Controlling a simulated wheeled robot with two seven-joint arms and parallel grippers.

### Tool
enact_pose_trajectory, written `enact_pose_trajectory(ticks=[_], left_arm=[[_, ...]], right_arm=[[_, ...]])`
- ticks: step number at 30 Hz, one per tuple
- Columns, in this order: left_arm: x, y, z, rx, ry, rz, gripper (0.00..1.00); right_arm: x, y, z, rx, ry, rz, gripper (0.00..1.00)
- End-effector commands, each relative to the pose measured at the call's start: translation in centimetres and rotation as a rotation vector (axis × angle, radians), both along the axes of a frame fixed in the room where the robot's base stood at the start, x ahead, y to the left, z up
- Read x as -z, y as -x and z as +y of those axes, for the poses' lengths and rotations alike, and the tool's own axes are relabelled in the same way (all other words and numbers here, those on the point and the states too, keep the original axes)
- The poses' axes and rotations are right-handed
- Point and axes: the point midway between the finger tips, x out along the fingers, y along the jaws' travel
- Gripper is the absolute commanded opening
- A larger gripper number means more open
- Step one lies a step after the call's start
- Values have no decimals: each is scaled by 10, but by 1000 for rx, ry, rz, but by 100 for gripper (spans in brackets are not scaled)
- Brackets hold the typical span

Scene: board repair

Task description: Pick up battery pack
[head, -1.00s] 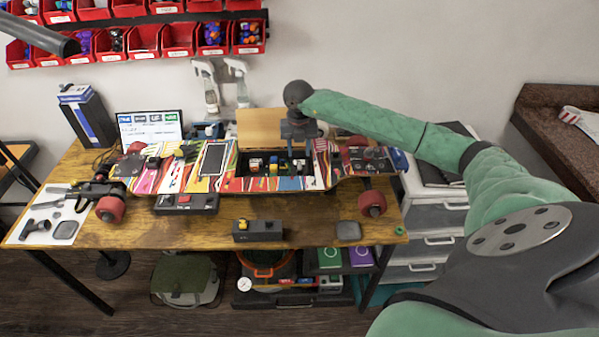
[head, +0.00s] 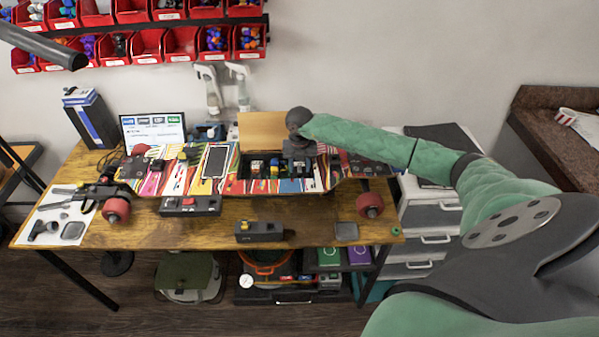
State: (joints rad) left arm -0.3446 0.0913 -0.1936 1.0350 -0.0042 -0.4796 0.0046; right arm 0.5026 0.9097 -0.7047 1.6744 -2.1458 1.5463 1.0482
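A colourful skateboard deck (head: 172,180) lies on the wooden table with an open compartment (head: 250,186) in its middle holding small coloured parts. My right gripper (head: 298,168) points down at the right end of this compartment; its fingertips are low and partly hidden, so I cannot see whether it holds anything. A black box with a yellow connector (head: 258,230) lies at the table's front middle. A dark box with a red part (head: 190,206) lies in front of the deck. I cannot tell for sure which is the battery pack. My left gripper is out of view.
A brown lid (head: 262,131) stands open behind the compartment. A phone-like device (head: 215,162) lies on the deck. A monitor (head: 154,130) and dark blue box (head: 91,118) stand behind. Red bins (head: 180,43) hang above. The front table surface is mostly clear.

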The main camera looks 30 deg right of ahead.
Motion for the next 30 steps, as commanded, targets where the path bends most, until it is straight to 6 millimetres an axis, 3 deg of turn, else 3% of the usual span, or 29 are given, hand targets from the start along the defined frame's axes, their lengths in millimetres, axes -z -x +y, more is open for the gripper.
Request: enact_pose_trajectory(ticks=[8, 14, 28, 30], left_arm=[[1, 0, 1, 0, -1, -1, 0], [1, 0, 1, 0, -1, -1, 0], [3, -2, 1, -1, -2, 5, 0], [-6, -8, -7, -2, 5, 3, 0]], right_arm=[[2, 0, 0, 0, -1, -1, 40], [2, 0, 0, 0, -1, -1, 1], [-7, -1, 0, -1, 0, -4, 0], [-14, -2, 0, -1, -1, -6, 0]])
